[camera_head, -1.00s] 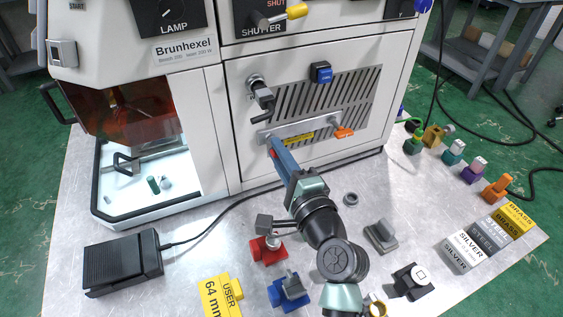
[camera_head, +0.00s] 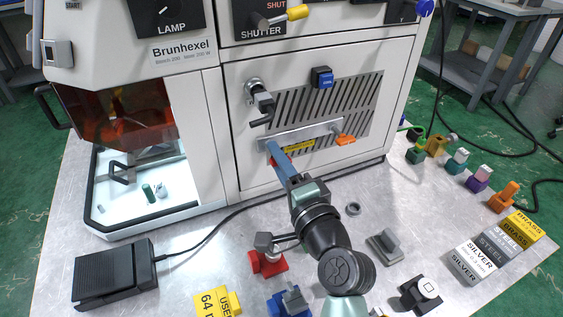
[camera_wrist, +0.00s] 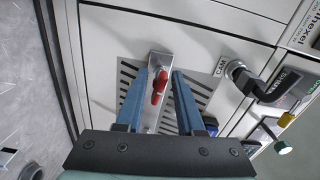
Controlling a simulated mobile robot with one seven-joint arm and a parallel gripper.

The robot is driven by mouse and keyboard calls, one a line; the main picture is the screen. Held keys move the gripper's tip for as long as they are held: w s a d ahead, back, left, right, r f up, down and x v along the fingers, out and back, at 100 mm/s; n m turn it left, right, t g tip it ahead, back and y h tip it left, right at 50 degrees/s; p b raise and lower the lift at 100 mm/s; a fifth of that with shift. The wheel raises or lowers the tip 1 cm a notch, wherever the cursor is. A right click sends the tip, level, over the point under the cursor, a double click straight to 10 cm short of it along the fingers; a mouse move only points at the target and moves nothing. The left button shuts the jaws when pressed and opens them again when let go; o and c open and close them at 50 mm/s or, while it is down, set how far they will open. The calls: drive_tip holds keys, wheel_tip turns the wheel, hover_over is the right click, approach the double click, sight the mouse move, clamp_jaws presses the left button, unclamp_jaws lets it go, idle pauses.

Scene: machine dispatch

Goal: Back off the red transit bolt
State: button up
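The red transit bolt (camera_wrist: 158,86) shows in the wrist view as a red handle near one end of a light metal bracket plate (camera_wrist: 163,58). In the head view this plate (camera_head: 322,131) lies across the slotted vent panel, and the bolt is mostly hidden by my fingers at its left end. My gripper (camera_wrist: 163,74) has its two blue fingers apart, one on each side of the bolt. A gap shows at the right finger; whether the left finger touches the bolt I cannot tell. My gripper also shows in the head view (camera_head: 271,146).
An orange knob (camera_head: 345,140) sits at the plate's right end. A black-handled cam lever (camera_head: 262,102) sticks out above the plate, close to my fingers. A blue button (camera_head: 322,76) is higher up. Red (camera_head: 267,262) and blue (camera_head: 290,302) fixtures stand on the bench below my arm.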

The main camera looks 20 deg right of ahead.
drive_tip(key=shift+o, duration=0.9)
drive_tip(key=shift+s+d, duration=0.1)
drive_tip(key=shift+s, duration=1.95)
